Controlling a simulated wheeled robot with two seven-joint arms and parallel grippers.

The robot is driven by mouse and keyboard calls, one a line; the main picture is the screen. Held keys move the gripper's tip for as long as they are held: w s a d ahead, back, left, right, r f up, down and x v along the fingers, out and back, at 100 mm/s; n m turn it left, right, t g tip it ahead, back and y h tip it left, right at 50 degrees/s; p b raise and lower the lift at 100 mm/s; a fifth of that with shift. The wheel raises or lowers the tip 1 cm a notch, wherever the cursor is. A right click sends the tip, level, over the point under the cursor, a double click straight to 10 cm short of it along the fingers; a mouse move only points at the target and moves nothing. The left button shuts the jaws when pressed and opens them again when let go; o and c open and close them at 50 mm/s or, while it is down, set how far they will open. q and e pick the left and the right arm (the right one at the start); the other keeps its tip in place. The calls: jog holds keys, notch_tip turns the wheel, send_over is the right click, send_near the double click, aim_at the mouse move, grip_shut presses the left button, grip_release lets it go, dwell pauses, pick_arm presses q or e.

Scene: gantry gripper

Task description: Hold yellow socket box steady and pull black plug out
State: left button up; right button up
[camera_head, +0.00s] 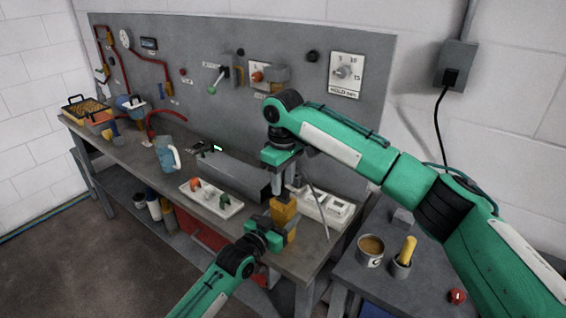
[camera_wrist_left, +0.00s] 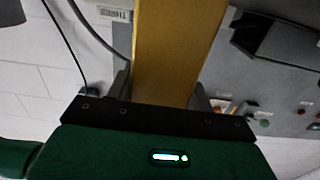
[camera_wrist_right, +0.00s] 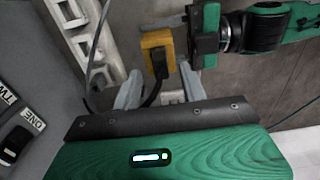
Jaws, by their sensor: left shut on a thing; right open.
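The yellow socket box (camera_head: 284,216) stands at the front edge of the workbench. My left gripper (camera_head: 277,230) is shut on it from the front; in the left wrist view the yellow box (camera_wrist_left: 174,50) fills the gap between the fingers (camera_wrist_left: 165,85). The black plug (camera_wrist_right: 159,64) sits in the face of the yellow box (camera_wrist_right: 156,41) in the right wrist view, with its dark cable curving down toward my wrist. My right gripper (camera_head: 288,185) is above the box, open, its fingers (camera_wrist_right: 160,72) on either side of the plug with gaps visible. The head view hides the plug.
A white socket strip (camera_head: 327,208) lies right of the box, with a thin cable near my right gripper. A white switch strip (camera_head: 211,198) and grey trunking (camera_head: 232,174) lie to the left.

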aim_at(283, 189)
jog(key=shift+f, duration=1.9)
grip_shut()
jog(key=shift+r, duration=0.1)
jog(key=shift+r, duration=1.45)
jog(key=shift+r, duration=0.15)
jog(key=shift+r, duration=1.35)
